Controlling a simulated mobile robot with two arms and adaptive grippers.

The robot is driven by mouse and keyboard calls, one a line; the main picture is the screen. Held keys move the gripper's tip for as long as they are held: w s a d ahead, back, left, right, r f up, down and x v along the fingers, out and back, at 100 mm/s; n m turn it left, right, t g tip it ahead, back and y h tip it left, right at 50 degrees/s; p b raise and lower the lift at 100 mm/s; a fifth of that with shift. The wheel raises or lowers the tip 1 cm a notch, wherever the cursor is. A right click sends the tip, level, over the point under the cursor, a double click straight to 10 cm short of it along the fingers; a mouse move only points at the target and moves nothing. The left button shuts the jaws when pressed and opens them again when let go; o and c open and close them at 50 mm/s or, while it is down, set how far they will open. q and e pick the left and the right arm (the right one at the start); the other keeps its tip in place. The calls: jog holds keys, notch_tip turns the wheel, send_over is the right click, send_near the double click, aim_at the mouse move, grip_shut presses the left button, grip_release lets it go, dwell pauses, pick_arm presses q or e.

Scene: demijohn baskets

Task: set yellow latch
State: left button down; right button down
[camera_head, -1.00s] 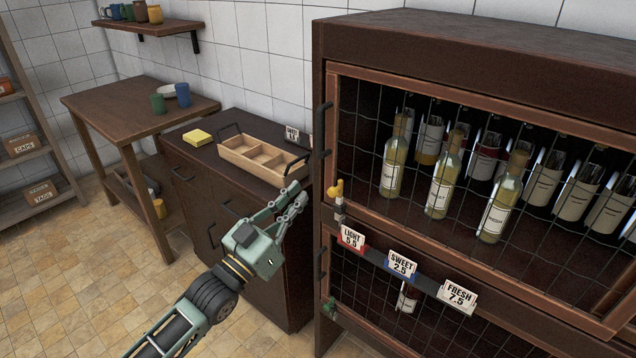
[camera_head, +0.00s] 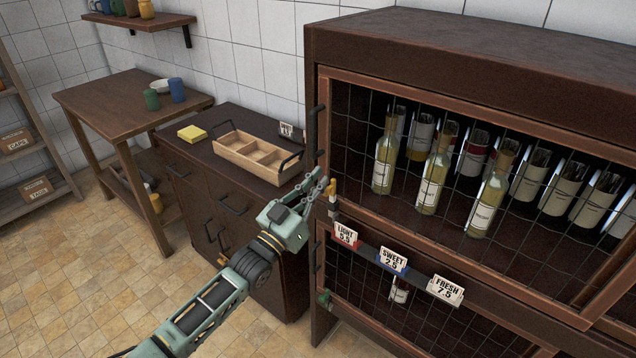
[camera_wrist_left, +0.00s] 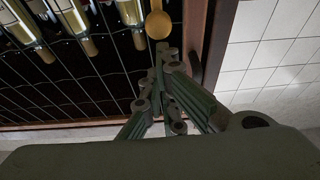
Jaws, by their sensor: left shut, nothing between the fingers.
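The yellow latch (camera_head: 332,187) sits on the left frame post of the wire-fronted bottle cabinet (camera_head: 420,40), beside the upper door. In the left wrist view the latch (camera_wrist_left: 158,23) is a rounded yellow knob just beyond my fingertips. My left gripper (camera_head: 318,180) is shut and empty, its tips close to the latch on its left side. The left wrist view shows the fingers (camera_wrist_left: 163,52) together; whether they touch the latch I cannot tell. My right gripper is not in view.
Bottles (camera_head: 432,178) stand behind the wire mesh. Price cards (camera_head: 393,260) hang on a rail below the upper door. A green latch (camera_head: 325,298) is lower on the post. A wooden tray (camera_head: 232,157) and yellow pad (camera_head: 195,133) lie on the low cabinet to the left.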

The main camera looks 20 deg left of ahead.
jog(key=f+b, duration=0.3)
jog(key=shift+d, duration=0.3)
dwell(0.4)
